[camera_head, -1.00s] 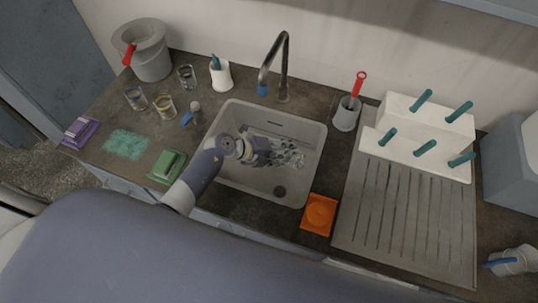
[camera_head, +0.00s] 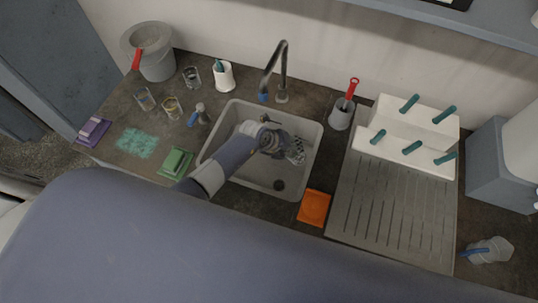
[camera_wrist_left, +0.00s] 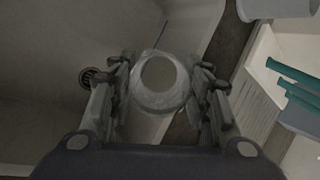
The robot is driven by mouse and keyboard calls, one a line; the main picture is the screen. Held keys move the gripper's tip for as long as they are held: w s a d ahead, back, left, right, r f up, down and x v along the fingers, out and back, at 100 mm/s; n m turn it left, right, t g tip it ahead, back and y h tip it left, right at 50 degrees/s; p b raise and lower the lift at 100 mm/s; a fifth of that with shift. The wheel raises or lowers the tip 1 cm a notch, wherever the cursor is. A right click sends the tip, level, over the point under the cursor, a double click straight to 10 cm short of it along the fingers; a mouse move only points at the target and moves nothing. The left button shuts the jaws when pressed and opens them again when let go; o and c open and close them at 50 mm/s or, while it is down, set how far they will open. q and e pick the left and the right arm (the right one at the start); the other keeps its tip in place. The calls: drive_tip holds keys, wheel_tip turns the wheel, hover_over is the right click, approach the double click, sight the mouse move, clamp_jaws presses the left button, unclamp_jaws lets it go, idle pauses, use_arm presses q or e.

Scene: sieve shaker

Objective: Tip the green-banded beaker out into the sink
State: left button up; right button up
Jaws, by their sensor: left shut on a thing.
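My left gripper (camera_head: 284,146) is over the sink (camera_head: 240,112). In the left wrist view its fingers (camera_wrist_left: 162,90) are shut on a clear, round beaker (camera_wrist_left: 160,84), seen nearly end-on. No green band shows on it, and I cannot tell its tilt or whether anything is inside. In the head view the gripper mostly hides it. The sink basin lies below, with its drain (camera_head: 279,184) near the front; the drain also shows in the left wrist view (camera_wrist_left: 92,77). My right gripper is not in view.
The tap (camera_head: 272,68) stands behind the basin. Several glass beakers (camera_head: 172,107), a bottle (camera_head: 223,75) and a bucket (camera_head: 154,52) are on the left.

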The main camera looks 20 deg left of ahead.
use_arm(q)
drive_tip(key=shift+w+d+r+g+y, duration=0.1)
drive_tip(key=shift+d+r+y, duration=0.25)
drive_tip(key=shift+r, duration=0.25)
drive_tip(key=shift+w+d+r+g+y, duration=0.1)
drive_tip(key=shift+w+d+r+y, duration=0.15)
drive_tip(key=shift+r, duration=0.3)
drive_tip(key=shift+d+r+g+y, duration=0.1)
drive_tip(key=shift+d+r+y, duration=0.15)
drive_tip(key=shift+r+y, duration=0.25)
drive_tip(key=shift+w+d+r+m+g+y, duration=0.25)
drive_tip(key=shift+d+r+y, duration=0.2)
drive_tip(key=shift+d+y, duration=0.3)
drive_tip(key=b, duration=0.1)
drive_tip(key=d+y+b, duration=0.1)
drive_tip(key=shift+w+d+f+g+y+b, duration=0.1)
drive_tip(key=shift+d+f+g+y+b, duration=0.15)
drive_tip(key=shift+f+g+b, duration=0.1)
drive_tip(key=shift+d, duration=0.1)
drive_tip(key=shift+y, duration=0.3)
drive_tip(key=shift+r+m, duration=0.1)
drive_tip(key=shift+m, duration=0.15)
